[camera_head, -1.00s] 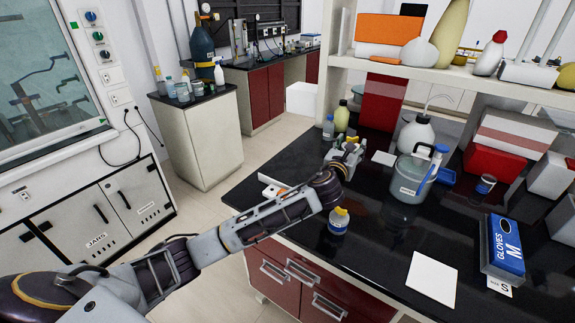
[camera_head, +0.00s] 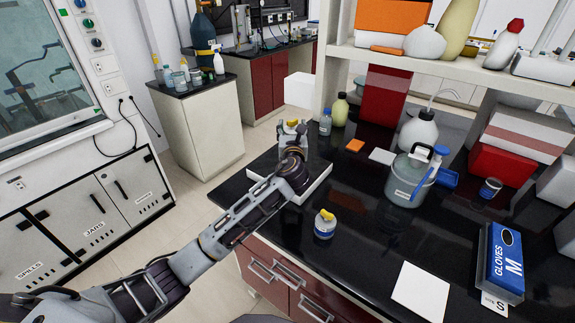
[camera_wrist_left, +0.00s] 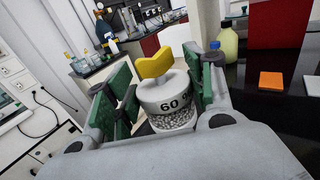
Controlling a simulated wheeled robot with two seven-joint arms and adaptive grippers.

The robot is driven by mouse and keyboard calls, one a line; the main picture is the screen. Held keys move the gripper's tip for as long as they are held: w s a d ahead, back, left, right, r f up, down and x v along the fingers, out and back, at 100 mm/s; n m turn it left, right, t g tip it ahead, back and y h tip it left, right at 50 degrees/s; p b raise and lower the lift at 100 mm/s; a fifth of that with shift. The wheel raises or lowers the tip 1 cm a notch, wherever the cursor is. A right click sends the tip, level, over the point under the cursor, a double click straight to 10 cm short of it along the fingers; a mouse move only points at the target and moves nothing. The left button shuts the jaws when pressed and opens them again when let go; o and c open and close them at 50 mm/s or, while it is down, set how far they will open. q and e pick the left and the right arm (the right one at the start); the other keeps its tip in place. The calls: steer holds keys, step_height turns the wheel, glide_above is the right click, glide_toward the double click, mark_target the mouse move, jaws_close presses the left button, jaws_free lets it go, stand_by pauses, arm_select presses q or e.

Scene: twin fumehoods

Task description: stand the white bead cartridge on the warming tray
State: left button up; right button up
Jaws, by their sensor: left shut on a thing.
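My left gripper (camera_head: 291,130) is shut on the white bead cartridge (camera_wrist_left: 167,98). In the wrist view the cartridge has a yellow top, a "60" marking and a clear band of grey beads, and sits between the green finger pads (camera_wrist_left: 113,95). A flat tray with a pale rim (camera_head: 316,188), which looks like the warming tray, lies on the black bench below the gripper, partly hidden by my arm. I cannot tell whether the cartridge touches it. My right gripper is not in view.
A similar yellow-topped jar with a blue band (camera_head: 325,225) stands near the bench's front edge. Bottles (camera_head: 340,111), an orange square (camera_head: 355,146) and a grey canister (camera_head: 408,182) stand or lie behind and right. A white sheet (camera_head: 421,290) lies at front right.

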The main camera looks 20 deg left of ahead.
arm_select(q)
steer(key=shift+s+a+f+n+g+y, duration=0.15)
steer(key=shift+s+a+n+y, duration=0.1)
steer(key=shift+a+y, duration=0.15)
steer(key=shift+s+a+f+n+g+y, duration=0.1)
steer(key=shift+s+a+n+g+y, duration=0.1)
steer(key=shift+a+n+y, duration=0.15)
steer(key=shift+w, duration=0.1)
steer(key=shift+f, duration=0.15)
step_height(320, 180, down, 5)
steer(key=shift+f, duration=0.5)
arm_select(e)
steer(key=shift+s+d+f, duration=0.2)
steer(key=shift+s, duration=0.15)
